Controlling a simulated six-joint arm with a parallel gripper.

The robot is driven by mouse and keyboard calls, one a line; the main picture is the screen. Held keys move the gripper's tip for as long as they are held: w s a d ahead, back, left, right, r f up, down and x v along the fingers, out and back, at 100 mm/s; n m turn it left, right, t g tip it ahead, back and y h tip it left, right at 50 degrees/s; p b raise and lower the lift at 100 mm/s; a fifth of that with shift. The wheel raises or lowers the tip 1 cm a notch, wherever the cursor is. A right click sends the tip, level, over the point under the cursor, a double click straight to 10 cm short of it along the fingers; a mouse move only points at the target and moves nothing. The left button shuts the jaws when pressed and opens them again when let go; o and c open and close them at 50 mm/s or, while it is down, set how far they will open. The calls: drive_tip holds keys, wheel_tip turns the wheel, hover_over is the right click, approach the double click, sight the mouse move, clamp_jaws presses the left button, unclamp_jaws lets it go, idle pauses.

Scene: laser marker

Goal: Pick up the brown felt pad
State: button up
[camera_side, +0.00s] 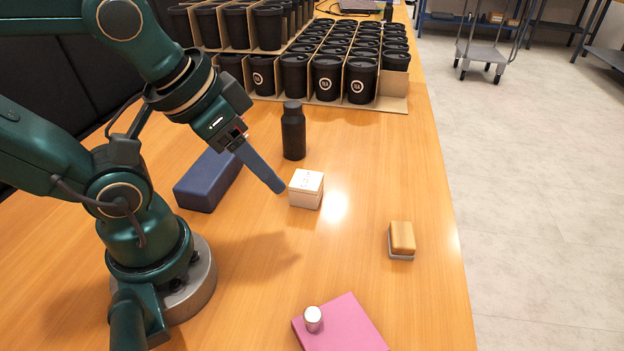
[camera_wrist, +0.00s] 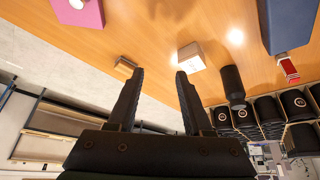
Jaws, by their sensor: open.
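A small tan-brown block with a grey layer along its bottom (camera_side: 402,238) lies on the table toward the right edge. It is the only brownish small item I see, and I cannot tell whether it is felt. In the wrist view the block (camera_wrist: 125,66) shows small, beyond the left fingertip. My gripper (camera_side: 277,187) points down and right above the table, left of the white box and well away from the block. In the wrist view my gripper (camera_wrist: 160,73) has its two dark fingers apart with nothing between them.
A white box (camera_side: 305,189) stands close to my fingertips, with a black bottle (camera_side: 293,131) behind it. A dark blue case (camera_side: 208,181) lies to the left. A pink pad (camera_side: 352,328) bears a silver-white cylinder (camera_side: 313,318). Black cups (camera_side: 294,76) in cardboard fill the back.

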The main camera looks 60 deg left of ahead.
drive_tip(key=o, duration=0.4)
drive_tip(key=shift+o, duration=0.2)
